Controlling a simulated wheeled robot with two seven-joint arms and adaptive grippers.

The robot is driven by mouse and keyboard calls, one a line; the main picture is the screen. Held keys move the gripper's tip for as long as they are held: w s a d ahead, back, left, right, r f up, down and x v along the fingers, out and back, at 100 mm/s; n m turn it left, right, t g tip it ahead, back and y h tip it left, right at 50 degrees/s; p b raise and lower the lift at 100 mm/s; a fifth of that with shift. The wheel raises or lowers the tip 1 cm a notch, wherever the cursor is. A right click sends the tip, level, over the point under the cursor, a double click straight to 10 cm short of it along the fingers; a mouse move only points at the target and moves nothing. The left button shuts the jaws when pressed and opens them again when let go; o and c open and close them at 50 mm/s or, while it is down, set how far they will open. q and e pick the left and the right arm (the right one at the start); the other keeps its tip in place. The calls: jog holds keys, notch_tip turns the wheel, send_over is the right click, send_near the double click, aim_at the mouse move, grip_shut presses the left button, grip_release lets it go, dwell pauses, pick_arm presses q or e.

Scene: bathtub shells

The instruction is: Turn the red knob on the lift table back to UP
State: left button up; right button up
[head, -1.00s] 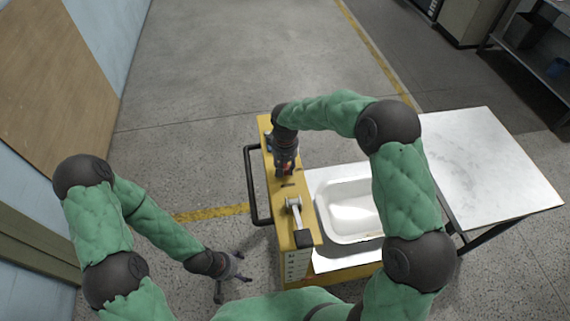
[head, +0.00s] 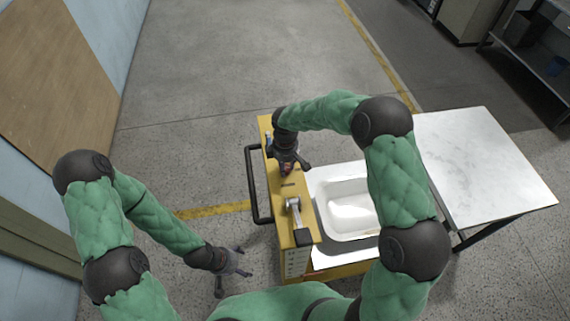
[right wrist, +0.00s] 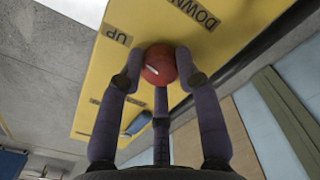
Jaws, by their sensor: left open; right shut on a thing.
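The red knob (right wrist: 160,66) is on the yellow panel (right wrist: 88,95) of the lift table. It has a white pointer line on its left part, slanting up-left. The "UP" label (right wrist: 116,35) is up-left of the knob and the "DOWN" label (right wrist: 195,13) up-right; I cannot tell whether the line meets "UP" exactly. My right gripper (right wrist: 159,74) is shut on the knob, with fingers around it. In the head view my right gripper (head: 288,165) points down onto the panel and mostly hides the knob. My left gripper (head: 233,285) is open and empty, low beside the table.
A silver lever with a black grip (head: 303,238) stands on the panel nearer me. A black push handle (head: 251,185) runs along the left side. A white tub shell (head: 348,208) lies on the lift table. A white-topped table (head: 480,165) is at right. Floor at left is open.

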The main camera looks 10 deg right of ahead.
aim_at(286, 167)
jog(key=shift+s+d+f+n+p, duration=0.1)
jog(key=shift+n+p, duration=0.05)
jog(key=shift+n, duration=0.45)
jog(key=shift+s+f+n+p, duration=0.1)
jog(key=shift+n+p, duration=0.05)
jog(key=shift+n, duration=0.45)
jog(key=o, duration=1.1)
jog(key=shift+w+d+r, duration=0.1)
jog(key=shift+o, duration=0.2)
jog(key=shift+w+r, duration=0.1)
jog(key=shift+r, duration=0.55)
notch_tip(286, 167, up, 11)
jog(key=shift+f, duration=0.15)
